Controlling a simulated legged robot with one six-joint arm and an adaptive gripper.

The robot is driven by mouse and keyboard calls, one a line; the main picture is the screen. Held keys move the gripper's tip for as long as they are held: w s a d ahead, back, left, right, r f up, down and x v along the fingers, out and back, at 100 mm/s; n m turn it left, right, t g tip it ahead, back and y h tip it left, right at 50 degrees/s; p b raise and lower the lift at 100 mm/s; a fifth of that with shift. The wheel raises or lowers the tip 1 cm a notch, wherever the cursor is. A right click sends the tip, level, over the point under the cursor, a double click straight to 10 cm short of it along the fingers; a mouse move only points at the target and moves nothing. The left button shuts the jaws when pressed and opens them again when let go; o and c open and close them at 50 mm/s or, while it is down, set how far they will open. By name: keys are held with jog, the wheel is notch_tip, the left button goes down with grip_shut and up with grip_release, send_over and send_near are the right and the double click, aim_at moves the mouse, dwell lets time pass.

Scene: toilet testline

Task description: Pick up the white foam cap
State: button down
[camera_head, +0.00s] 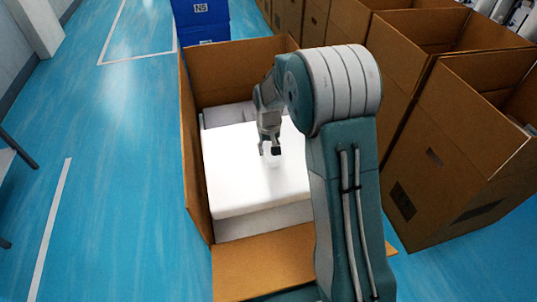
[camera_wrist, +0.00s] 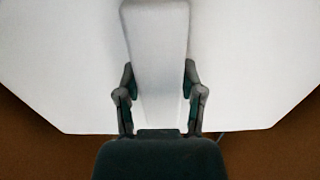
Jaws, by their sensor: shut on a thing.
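The white foam cap (camera_head: 240,175) is a broad, pale slab inside an open cardboard box (camera_head: 198,185). My gripper (camera_head: 270,151) is above the middle of its top in the head view. In the wrist view, my gripper (camera_wrist: 159,78) has one finger on each side of a raised, light strip of the foam cap (camera_wrist: 158,45), and is shut on it. The foam's wide white surface spreads to both sides. Greyer pieces show under its front edge and behind it. My arm hides its right part in the head view.
The front flap (camera_head: 270,268) of the box is folded outward. Blue crates (camera_head: 202,18) marked N5 stand behind it. Open cardboard boxes (camera_head: 450,150) line the right side. The blue floor (camera_head: 120,190) on the left is mostly clear.

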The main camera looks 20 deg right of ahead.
notch_tip(320, 180, up, 20)
jog(key=shift+f, duration=0.2)
dwell(1.0)
